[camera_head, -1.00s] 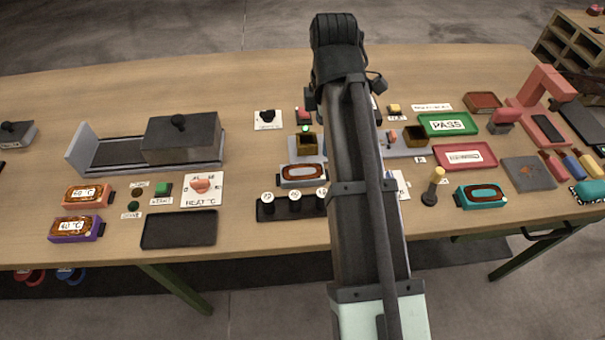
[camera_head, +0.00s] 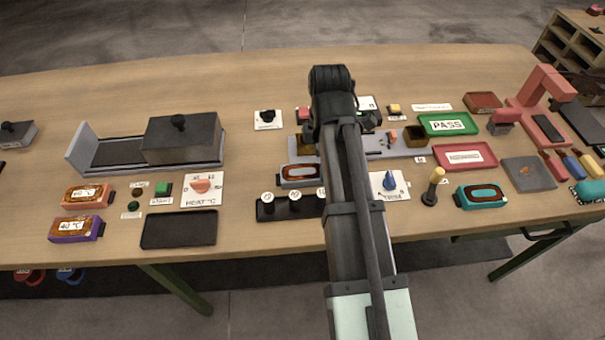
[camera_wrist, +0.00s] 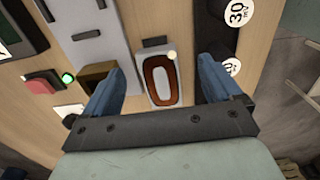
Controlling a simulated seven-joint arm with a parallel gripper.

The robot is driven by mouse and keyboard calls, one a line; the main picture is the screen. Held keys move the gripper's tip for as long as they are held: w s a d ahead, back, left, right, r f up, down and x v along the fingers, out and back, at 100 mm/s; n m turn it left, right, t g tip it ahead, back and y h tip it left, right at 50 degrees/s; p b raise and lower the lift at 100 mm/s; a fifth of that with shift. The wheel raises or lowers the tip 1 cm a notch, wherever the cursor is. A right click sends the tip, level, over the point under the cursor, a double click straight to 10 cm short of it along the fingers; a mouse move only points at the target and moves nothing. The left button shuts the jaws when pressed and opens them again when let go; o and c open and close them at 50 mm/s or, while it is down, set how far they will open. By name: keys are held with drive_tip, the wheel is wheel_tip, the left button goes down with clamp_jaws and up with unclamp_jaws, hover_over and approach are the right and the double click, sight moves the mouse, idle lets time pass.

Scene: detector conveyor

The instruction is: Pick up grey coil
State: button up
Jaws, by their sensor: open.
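The grey coil (camera_head: 299,175) is a small grey block with an orange-brown oval winding on top, left of my arm in the head view. In the wrist view the grey coil (camera_wrist: 160,80) lies on the table between my blue fingers, which are apart. My gripper (camera_wrist: 160,88) is open and empty, with the coil in view beyond the fingertips. I cannot tell how high the fingers are above it. In the head view my arm hides the fingers.
A black strip with round labelled knobs (camera_head: 270,209) lies just in front of the coil. A grey fixture with a brass box (camera_wrist: 98,72) is close by the left finger. A teal coil (camera_head: 481,196) and a yellow-handled lever (camera_head: 435,184) stand to the right.

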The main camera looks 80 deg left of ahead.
sight(303, 175)
drive_tip(key=shift+a+f, duration=0.15)
drive_tip(key=shift+f, duration=1)
drive_tip(key=shift+a+f, duration=0.1)
drive_tip(key=shift+f, duration=1)
drive_tip(key=c, duration=1.3)
drive_tip(key=shift+r, duration=0.15)
drive_tip(key=shift+c, duration=0.2)
